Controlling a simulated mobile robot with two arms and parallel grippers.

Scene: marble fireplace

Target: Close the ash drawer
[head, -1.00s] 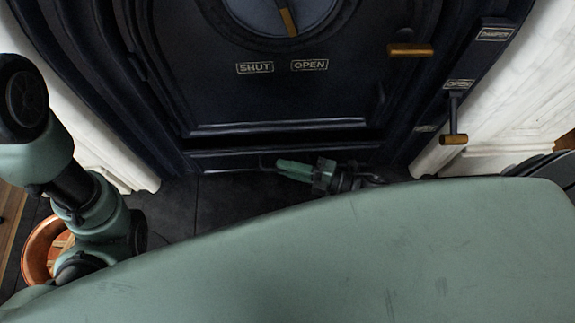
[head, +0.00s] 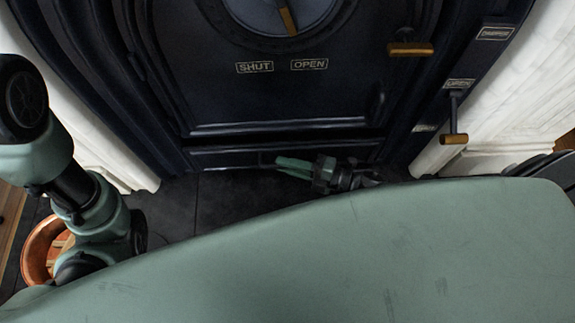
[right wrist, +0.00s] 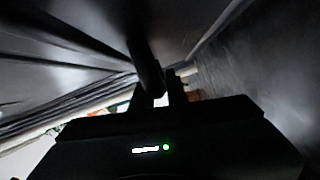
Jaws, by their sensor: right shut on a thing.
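The ash drawer (head: 225,159) is a long, low dark front below the stove door in the head view. My right gripper (head: 279,162) lies low in front of it, its green fingers at the middle of the drawer front. In the right wrist view my right gripper (right wrist: 163,97) is shut on a dark bar (right wrist: 144,62), which looks like the drawer's handle. The fingers and the dark front hide most of the handle. How far the drawer stands out is hard to tell. My left arm shows at the left of the head view, but its gripper does not.
The dark stove door (head: 280,100) is above the drawer, with a brass-coloured handle (head: 410,48). A damper lever (head: 454,138) is at the right. A copper bucket (head: 40,250) stands at the lower left. Dark tiles (head: 215,200) are bare before the drawer.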

